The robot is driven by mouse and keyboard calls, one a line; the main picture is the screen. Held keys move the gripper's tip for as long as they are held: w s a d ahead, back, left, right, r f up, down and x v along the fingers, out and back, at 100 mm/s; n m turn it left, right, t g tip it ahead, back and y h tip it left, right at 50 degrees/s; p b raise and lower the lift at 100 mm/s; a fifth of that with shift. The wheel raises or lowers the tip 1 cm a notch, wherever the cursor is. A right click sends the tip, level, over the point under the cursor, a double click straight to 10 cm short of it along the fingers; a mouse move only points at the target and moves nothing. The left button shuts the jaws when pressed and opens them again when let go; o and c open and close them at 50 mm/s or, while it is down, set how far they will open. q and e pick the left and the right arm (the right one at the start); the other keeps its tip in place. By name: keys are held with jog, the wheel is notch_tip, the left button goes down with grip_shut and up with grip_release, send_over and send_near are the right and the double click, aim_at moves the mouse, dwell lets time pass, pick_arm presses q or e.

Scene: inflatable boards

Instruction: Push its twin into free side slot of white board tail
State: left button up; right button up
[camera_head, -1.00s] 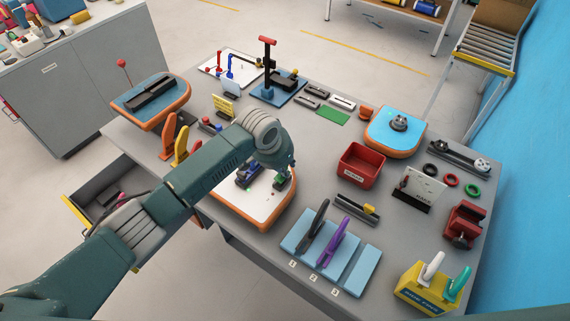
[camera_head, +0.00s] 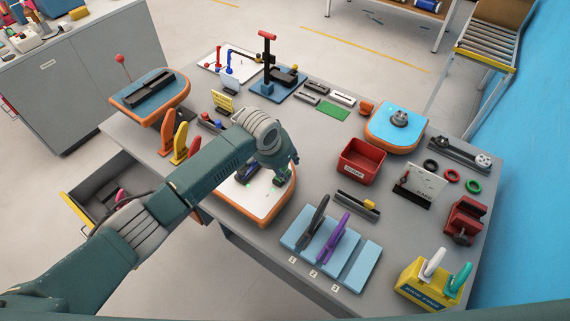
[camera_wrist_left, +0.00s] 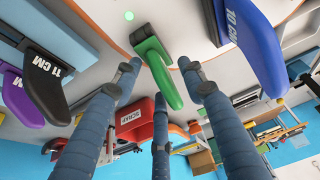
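The white board tail (camera_head: 260,213) with an orange rim lies on the table under my left gripper (camera_head: 290,164). A green fin (camera_wrist_left: 157,68) in a dark green base stands on the white board in the left wrist view. The fingers of my left gripper (camera_wrist_left: 160,80) are spread around this fin, with gaps visible beside it. A dark blue fin marked 10 CM (camera_wrist_left: 255,45) stands apart, to its right; in the head view the blue fin (camera_head: 247,174) is partly hidden by my arm. My right gripper is out of view.
A light-blue rack (camera_head: 362,267) with a black fin (camera_head: 313,222) and a purple fin (camera_head: 333,237) stands nearby. A red bin (camera_head: 361,162) is right of the white board. Coloured upright fins (camera_head: 180,143) stand to the left. An open drawer (camera_head: 110,190) juts out below.

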pick_arm(q)
jog(key=shift+r, duration=0.15)
jog(key=v, duration=1.1)
jog(key=shift+s+a+r, duration=0.2)
jog(key=shift+r, duration=0.1)
